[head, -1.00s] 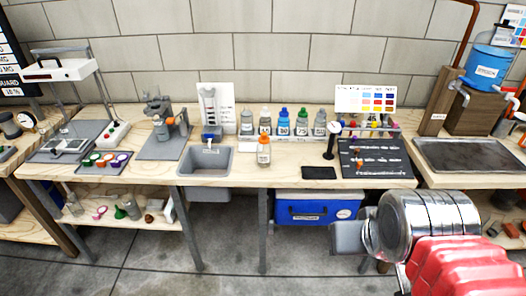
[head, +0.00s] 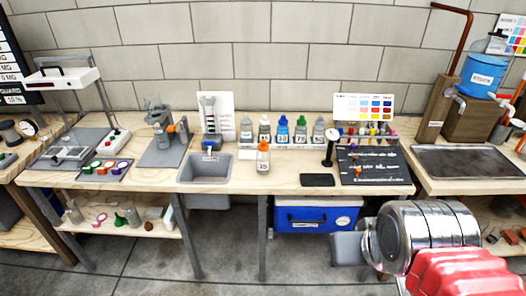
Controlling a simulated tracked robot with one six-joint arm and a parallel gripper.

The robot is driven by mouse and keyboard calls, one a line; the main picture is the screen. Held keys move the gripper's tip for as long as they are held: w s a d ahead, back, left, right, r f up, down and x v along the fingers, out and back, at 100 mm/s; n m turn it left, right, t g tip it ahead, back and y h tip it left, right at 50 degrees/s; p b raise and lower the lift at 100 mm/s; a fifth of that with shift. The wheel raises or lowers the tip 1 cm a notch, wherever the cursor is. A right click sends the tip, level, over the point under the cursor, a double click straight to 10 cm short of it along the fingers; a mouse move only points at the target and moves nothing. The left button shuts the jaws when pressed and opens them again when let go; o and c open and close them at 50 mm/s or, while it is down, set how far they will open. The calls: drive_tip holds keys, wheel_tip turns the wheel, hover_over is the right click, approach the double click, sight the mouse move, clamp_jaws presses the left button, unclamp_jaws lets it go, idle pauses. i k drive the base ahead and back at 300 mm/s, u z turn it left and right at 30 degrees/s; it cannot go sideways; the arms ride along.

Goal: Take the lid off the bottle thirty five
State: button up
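The bottle thirty five (head: 263,162) stands upright near the front of the wooden bench, just right of the grey sink. It is a small pale bottle with a dark "35" on its label. Its orange lid (head: 263,146) is on top. My gripper (head: 347,248) is at the lower right, in front of the bench and below its top, well apart from the bottle. It shows as a grey block seen from behind and the side; its fingertips cannot be made out, and nothing is seen held in it.
Several capped bottles stand in a rack (head: 283,142) behind bottle thirty five. The sink (head: 205,169) is left of it. A black pad (head: 318,180) and a black stand (head: 330,152) are to the right. A blue box (head: 315,216) sits below the bench.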

sight(263, 147)
drive_tip(key=k, duration=1.25)
drive_tip(key=u, duration=0.5)
drive_tip(key=i, duration=0.85)
drive_tip(key=u, duration=0.5)
drive_tip(key=i, duration=1.5)
drive_tip(key=z, duration=0.45)
